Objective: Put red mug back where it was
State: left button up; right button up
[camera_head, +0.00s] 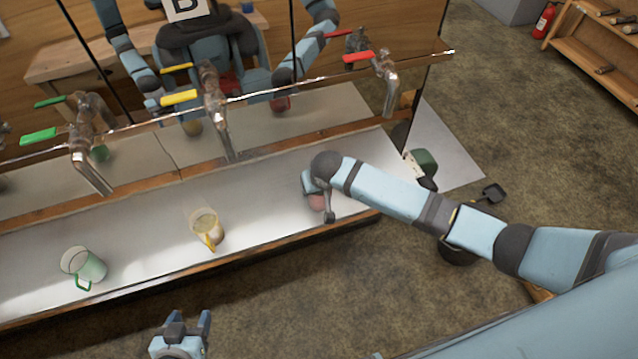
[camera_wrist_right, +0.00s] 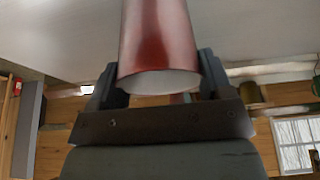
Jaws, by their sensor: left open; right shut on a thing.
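The red mug (camera_head: 316,202) is at the right end of the pale metal shelf (camera_head: 265,205), mostly hidden by my right gripper (camera_head: 321,196). In the right wrist view, the red mug (camera_wrist_right: 158,42) sits between the two fingers of that gripper, which is shut on it. I cannot tell whether the mug's base touches the shelf. My left gripper (camera_head: 182,326) is open and empty, in front of the shelf at the bottom of the head view.
A yellow-handled glass mug (camera_head: 206,226) and a green-handled glass mug (camera_head: 84,266) stand on the shelf. Taps with green (camera_head: 38,136), yellow (camera_head: 178,97) and red (camera_head: 358,57) handles overhang it. The shiny panel behind reflects me.

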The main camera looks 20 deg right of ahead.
jog(key=shift+f, duration=0.2)
jog(key=shift+f, duration=0.15)
jog(key=o, duration=1.2)
